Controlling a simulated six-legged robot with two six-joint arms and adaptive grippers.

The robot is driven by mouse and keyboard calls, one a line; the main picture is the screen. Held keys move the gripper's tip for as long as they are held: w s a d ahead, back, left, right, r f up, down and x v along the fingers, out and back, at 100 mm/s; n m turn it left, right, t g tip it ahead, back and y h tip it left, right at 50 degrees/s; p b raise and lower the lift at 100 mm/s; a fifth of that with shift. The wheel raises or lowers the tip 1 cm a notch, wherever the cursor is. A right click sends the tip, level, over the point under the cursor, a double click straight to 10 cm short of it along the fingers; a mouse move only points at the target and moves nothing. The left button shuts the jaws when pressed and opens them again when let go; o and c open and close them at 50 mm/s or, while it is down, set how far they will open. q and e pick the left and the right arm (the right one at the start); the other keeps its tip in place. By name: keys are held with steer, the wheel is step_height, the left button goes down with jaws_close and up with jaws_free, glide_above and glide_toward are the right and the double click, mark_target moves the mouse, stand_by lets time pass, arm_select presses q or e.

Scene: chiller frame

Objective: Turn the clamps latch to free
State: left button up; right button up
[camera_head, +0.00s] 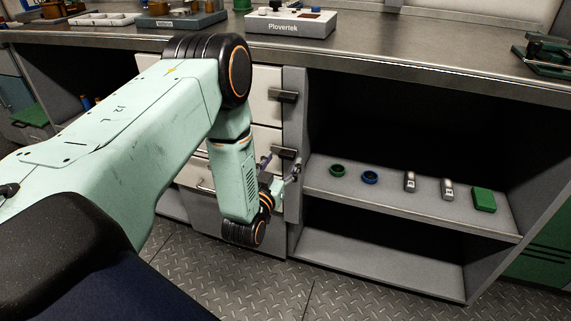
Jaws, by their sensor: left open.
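A dark latch (283,95) sits at the right edge of the upper drawer front (262,88). A second dark latch (284,152) sits at the right edge of the drawer front below it. I cannot read a label that tells which one is the clamps latch. My left gripper (281,171) is open, just below the lower latch and close to the cabinet's upright. I cannot tell if it touches anything. My left forearm hides much of the drawer fronts. My right gripper is not in view.
An open shelf (400,205) to the right holds a green ring (337,170), a blue ring (370,177), two small metal cylinders (410,181) and a green block (484,200). A Plovertek box (291,24) stands on the counter (400,47) above. The patterned floor in front is clear.

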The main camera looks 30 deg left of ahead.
arm_select(q)
steer(key=shift+x, duration=0.9)
steer(key=shift+c, duration=0.2)
steer(key=c, duration=1.1)
